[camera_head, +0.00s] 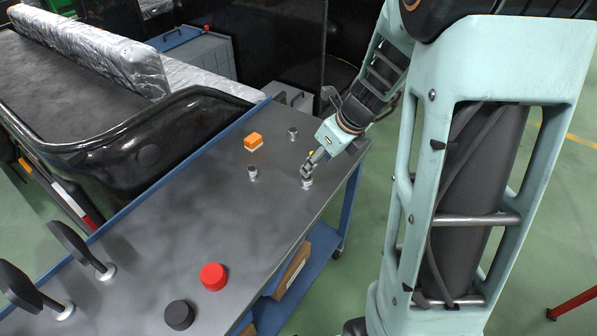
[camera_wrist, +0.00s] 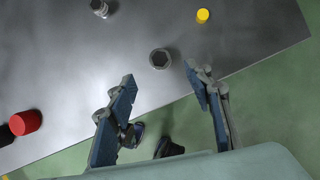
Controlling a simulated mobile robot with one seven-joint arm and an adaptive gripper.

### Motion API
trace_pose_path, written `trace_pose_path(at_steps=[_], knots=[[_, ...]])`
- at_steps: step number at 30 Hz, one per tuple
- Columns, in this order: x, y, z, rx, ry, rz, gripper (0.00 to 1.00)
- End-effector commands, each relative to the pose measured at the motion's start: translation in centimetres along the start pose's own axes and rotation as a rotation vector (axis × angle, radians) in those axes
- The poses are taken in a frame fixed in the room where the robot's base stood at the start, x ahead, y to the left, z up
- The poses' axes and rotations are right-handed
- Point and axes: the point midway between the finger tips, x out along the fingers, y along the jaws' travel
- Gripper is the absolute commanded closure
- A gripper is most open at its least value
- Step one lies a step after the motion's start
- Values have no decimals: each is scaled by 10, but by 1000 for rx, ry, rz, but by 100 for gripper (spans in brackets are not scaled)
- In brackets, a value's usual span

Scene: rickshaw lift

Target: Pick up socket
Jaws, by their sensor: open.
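Several small metallic sockets stand on the dark table top. One socket (camera_head: 306,184) is near the table's right edge, just below my gripper (camera_head: 310,168). Another socket (camera_head: 252,173) stands to its left, and a third (camera_head: 292,133) is farther back. In the wrist view, a socket (camera_wrist: 159,60) with a dark round opening lies just beyond the fingertips of my gripper (camera_wrist: 160,76), between their lines. The fingers are spread, with nothing between them. A second socket (camera_wrist: 100,8) is cut by the top edge of that view.
A small yellow piece (camera_wrist: 203,15) is near the table edge. A red cylinder (camera_head: 213,276) and a black one (camera_head: 179,315) stand at the front. Two black-handled tools (camera_head: 80,248) are at left.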

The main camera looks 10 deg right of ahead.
Motion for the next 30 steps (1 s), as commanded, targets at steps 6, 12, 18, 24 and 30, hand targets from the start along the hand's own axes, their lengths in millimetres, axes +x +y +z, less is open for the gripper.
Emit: trace_pose_path(at_steps=[6,12,18,24,30], knots=[[38,0,-2,-1,2,1,53],[48,0,0,-4,1,0,53],[74,2,-1,-4,2,1,53],[97,2,0,-3,1,0,53],[96,2,1,-4,0,-1,53]])
